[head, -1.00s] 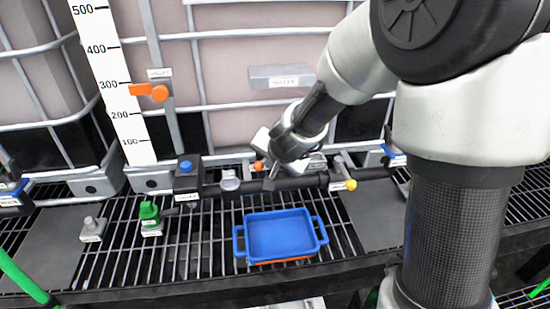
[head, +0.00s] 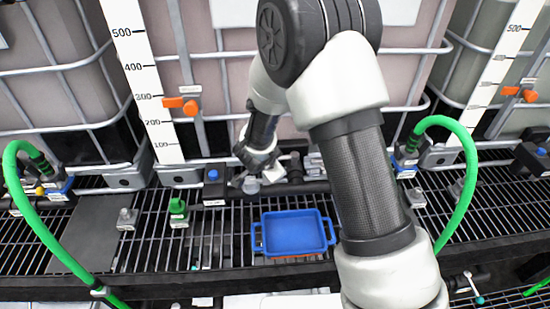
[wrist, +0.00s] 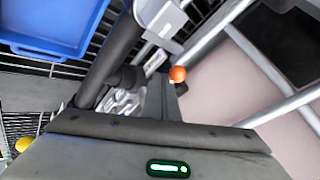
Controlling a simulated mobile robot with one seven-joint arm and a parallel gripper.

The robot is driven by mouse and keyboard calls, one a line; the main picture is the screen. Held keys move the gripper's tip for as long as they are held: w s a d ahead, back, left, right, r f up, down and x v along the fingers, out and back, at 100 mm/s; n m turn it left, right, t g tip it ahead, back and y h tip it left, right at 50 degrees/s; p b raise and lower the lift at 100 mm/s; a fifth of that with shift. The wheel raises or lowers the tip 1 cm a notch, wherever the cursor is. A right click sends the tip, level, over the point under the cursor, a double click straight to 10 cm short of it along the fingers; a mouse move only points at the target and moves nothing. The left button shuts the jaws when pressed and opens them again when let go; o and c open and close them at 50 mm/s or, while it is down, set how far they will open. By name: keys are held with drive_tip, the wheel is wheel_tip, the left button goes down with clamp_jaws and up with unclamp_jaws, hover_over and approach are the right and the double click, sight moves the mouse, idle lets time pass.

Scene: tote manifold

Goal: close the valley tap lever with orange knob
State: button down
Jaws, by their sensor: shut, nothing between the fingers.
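The orange knob (wrist: 177,74) of the tap lever shows in the wrist view, right at the tips of my gripper (wrist: 160,92). Its contact with the fingers cannot be told. In the head view my gripper (head: 240,181) reaches down to the dark pipe behind the blue tray, and the arm hides the orange knob there. The fingers are shut with nothing between them. The lever's own shaft and its angle are mostly hidden by the fingers.
A blue tray (head: 293,232) sits on the grated shelf in front of the pipe. A green-topped fitting (head: 177,208) stands left of it. A blue-knobbed black block (head: 214,186) is beside my gripper. Green hoses (head: 470,160) arch at both sides. A yellow knob (wrist: 22,145) shows in the wrist view.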

drive_tip(key=shift+w+a+r, duration=0.1)
drive_tip(key=shift+w+a, duration=0.15)
drive_tip(key=shift+w, duration=0.15)
drive_tip(key=shift+w+a+r, duration=0.1)
drive_tip(key=shift+w, duration=0.05)
idle(0.4)
